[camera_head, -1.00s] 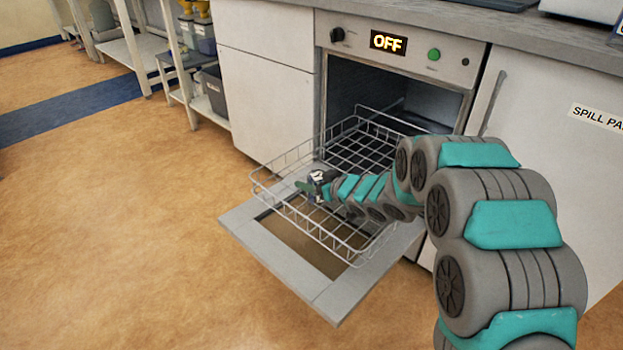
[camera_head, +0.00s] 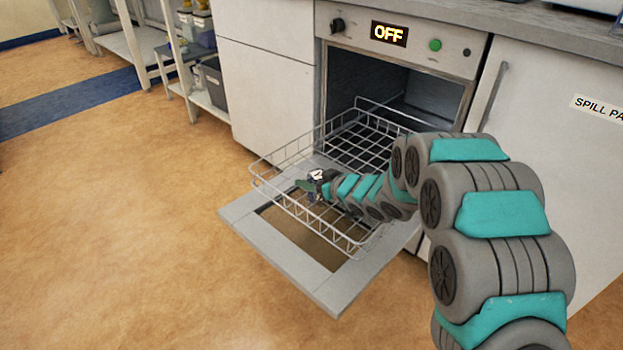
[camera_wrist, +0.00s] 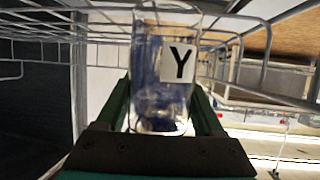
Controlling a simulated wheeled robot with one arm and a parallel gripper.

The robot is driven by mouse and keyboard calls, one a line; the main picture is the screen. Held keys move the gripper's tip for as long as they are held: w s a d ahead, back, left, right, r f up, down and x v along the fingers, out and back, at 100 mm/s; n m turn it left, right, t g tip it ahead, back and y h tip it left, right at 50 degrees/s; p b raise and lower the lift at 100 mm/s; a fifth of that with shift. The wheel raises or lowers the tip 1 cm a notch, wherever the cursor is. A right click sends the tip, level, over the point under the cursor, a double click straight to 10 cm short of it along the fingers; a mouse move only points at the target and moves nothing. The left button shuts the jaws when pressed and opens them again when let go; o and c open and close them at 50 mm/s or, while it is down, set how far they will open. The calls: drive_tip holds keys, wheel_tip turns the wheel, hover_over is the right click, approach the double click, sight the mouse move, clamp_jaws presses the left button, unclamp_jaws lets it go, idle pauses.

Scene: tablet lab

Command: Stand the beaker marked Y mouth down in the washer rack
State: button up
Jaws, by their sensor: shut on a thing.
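The clear beaker marked Y (camera_wrist: 161,75) is between the green fingers of my gripper (camera_wrist: 163,108) in the wrist view, with its white Y label facing the camera. My gripper is shut on it. In the head view my gripper (camera_head: 306,185) is low over the front part of the pulled-out wire washer rack (camera_head: 358,150), inside its outline. The beaker is too small and blended there to make out. Rack wires (camera_wrist: 272,95) pass around the beaker in the wrist view. I cannot tell which end is the mouth, or whether it touches the rack.
The washer door (camera_head: 315,285) is folded down under the rack. The washer's display (camera_head: 388,34) reads OFF. White cabinets (camera_head: 265,90) flank the washer. The rack looks empty where visible; my arm covers its right side. The floor to the left is clear.

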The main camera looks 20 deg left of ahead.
drive_tip(key=shift+f, duration=0.1)
drive_tip(key=o, duration=1.6)
drive_tip(key=shift+c, duration=0.2)
